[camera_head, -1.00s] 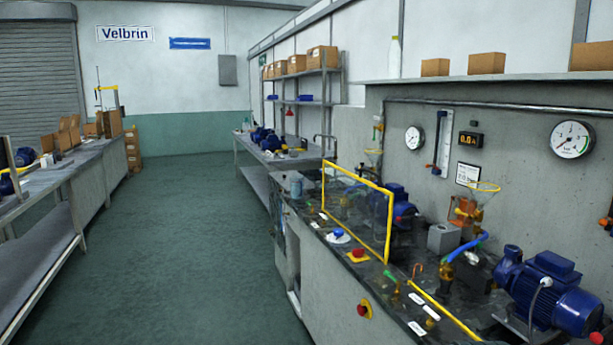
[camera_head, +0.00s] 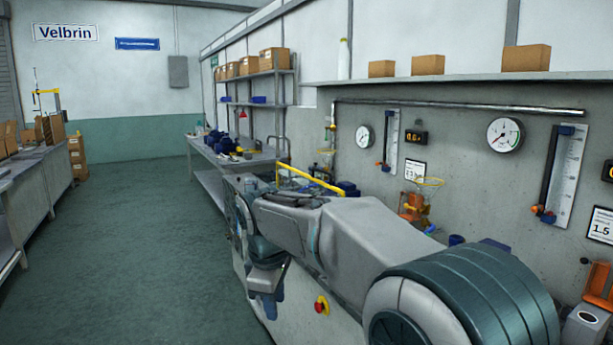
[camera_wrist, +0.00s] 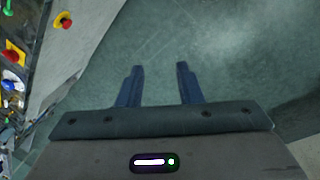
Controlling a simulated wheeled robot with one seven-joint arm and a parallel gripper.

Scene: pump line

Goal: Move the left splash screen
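The left splash screen (camera_head: 310,179) shows in the head view only as the yellow top rail of its frame, above the bench behind my arm. Its clear pane and lower frame are hidden there, and I cannot make it out in the wrist view. My gripper (camera_wrist: 160,82) is open and empty, its two dark blue fingers apart over the green floor. In the head view my gripper (camera_head: 268,304) points down at the aisle side of the bench, lower than the screen's rail and apart from it.
A red stop button (camera_head: 321,306) sits on the bench front; it also shows in the wrist view (camera_wrist: 64,20). Gauges (camera_head: 505,134), a pipe and a shelf with cartons (camera_head: 428,65) line the wall. The floor aisle (camera_head: 130,230) on the left is clear.

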